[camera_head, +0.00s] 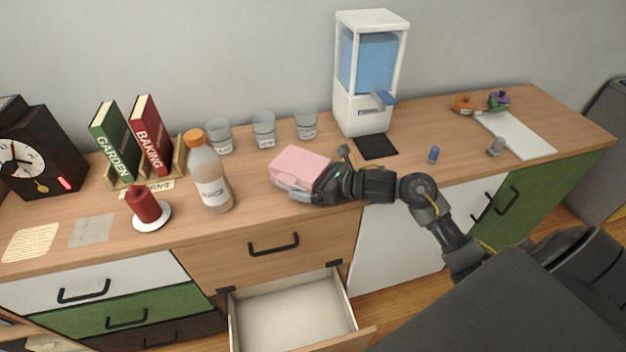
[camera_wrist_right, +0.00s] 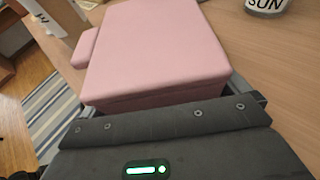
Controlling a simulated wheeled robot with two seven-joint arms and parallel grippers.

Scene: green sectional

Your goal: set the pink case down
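The pink case (camera_head: 299,168) is at the front middle of the wooden counter (camera_head: 250,203) in the head view, close above or on its surface; I cannot tell which. My right gripper (camera_head: 308,185) reaches in from the right and is shut on the case, with a finger along its near side. In the right wrist view the pink case (camera_wrist_right: 155,50) fills the middle, between the finger edges at its left and right. My left gripper is not in view.
A bottle with an orange cap (camera_head: 210,175) stands left of the case. Several labelled glasses (camera_head: 263,130) are behind it, and a water dispenser (camera_head: 368,75) with a black mat (camera_head: 376,146) is behind right. An open, empty drawer (camera_head: 293,315) juts out below.

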